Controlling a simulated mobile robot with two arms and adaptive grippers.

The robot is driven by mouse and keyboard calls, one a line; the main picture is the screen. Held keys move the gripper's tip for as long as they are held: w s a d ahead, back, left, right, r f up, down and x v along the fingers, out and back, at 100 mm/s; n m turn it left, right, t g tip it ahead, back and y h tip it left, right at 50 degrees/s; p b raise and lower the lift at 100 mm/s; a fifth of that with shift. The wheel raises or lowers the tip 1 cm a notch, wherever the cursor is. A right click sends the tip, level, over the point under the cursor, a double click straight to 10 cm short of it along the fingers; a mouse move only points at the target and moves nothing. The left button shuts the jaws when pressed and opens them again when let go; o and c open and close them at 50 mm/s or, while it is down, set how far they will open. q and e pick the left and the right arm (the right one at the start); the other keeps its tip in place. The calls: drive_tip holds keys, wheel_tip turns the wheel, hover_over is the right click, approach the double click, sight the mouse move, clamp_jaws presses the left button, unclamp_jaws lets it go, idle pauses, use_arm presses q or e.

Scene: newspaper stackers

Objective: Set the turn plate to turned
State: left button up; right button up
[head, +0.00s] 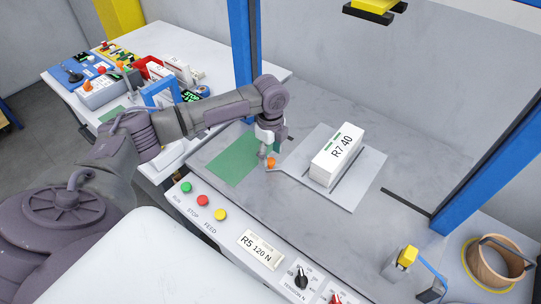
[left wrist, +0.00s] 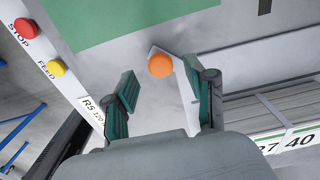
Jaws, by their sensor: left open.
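The turn plate (head: 362,193) is a flat light grey plate on the grey table, with a white newspaper stack (head: 337,155) labelled R7 40 on it. A thin arm runs from its left corner to an orange knob (head: 271,162). My left gripper (head: 266,150) is open just above the knob. In the left wrist view the orange knob (left wrist: 161,65) shows between and slightly beyond the two open fingertips; I cannot tell whether either touches it. My right gripper is not in view.
A green mat (head: 240,160) lies left of the knob. Run, stop and feed buttons (head: 203,200) and a tension dial (head: 301,280) line the front panel. Blue posts (head: 490,160) stand at the sides. A cluttered side table (head: 215,65) is at back left.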

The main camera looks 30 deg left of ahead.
use_arm(q)
drive_tip(key=shift+f, duration=1.25)
clamp_jaws()
